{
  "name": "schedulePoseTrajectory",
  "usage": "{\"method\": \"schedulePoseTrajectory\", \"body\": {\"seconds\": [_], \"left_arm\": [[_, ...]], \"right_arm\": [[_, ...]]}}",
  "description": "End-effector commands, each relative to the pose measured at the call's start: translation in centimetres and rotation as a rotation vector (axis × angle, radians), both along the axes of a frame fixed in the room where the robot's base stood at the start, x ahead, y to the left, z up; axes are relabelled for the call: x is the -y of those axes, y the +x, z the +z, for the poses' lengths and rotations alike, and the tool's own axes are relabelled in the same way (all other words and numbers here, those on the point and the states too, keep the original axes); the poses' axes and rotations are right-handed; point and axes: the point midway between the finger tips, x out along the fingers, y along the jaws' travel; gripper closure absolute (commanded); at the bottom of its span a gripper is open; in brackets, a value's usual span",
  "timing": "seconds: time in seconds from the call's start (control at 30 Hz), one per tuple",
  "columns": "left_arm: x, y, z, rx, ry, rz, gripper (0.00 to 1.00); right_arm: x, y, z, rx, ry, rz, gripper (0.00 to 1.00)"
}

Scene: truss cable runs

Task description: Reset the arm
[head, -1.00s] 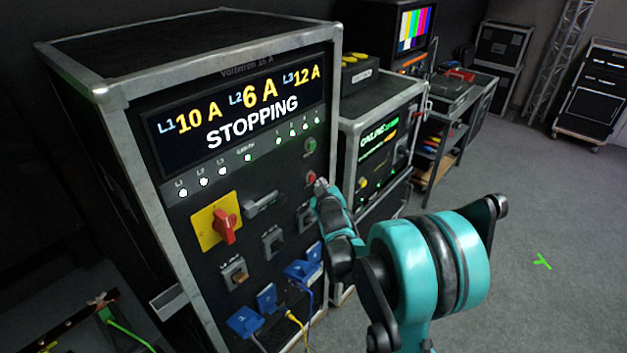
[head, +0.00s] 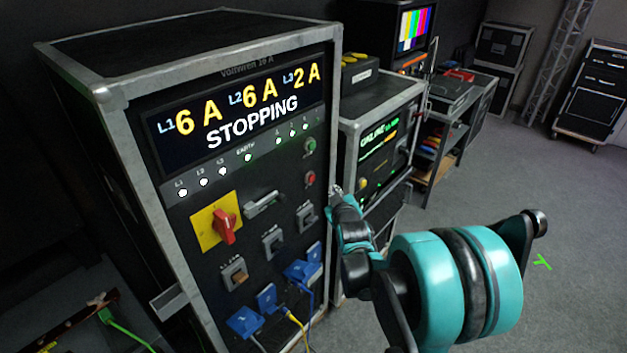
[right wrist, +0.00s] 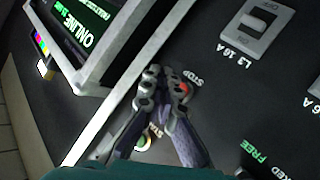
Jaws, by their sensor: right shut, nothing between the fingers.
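My right gripper (head: 337,192) is shut and empty in the head view, just right of the power cabinet's front edge. Its fingertips also show in the right wrist view (right wrist: 154,72), in front of the panel near the label STOP. The power cabinet (head: 180,265) has a display (head: 240,112) reading L1 6 A, L2 6 A, L3 2 A and STOPPING. A red button (head: 310,178) sits below a green button (head: 309,146) on its panel, and the gripper is apart from both in the head view. My left gripper is not in view.
A red rotary switch (head: 224,227) on a yellow plate and several blue plugs (head: 243,321) with cables stand out from the cabinet front. A second rack (head: 378,103) with a green-lit screen stands behind my right arm. Grey floor (head: 560,220) at the right is open.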

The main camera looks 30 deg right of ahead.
Motion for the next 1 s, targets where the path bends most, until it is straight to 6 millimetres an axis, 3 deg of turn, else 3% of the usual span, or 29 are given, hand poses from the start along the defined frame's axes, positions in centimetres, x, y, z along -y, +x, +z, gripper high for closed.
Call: {"method": "schedulePoseTrajectory", "body": {"seconds": [0.77, 0.87, 1.0], "left_arm": [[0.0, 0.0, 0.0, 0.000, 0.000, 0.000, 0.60], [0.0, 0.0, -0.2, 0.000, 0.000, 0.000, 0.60], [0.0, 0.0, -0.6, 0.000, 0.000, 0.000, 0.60]], "right_arm": [[-0.4, -0.1, 0.1, -0.004, 0.006, 0.004, 1.00], [-1.9, -0.9, 0.4, -0.029, 0.039, 0.015, 1.00], [-6.3, -3.9, 0.8, -0.105, 0.135, 0.042, 1.00]]}}
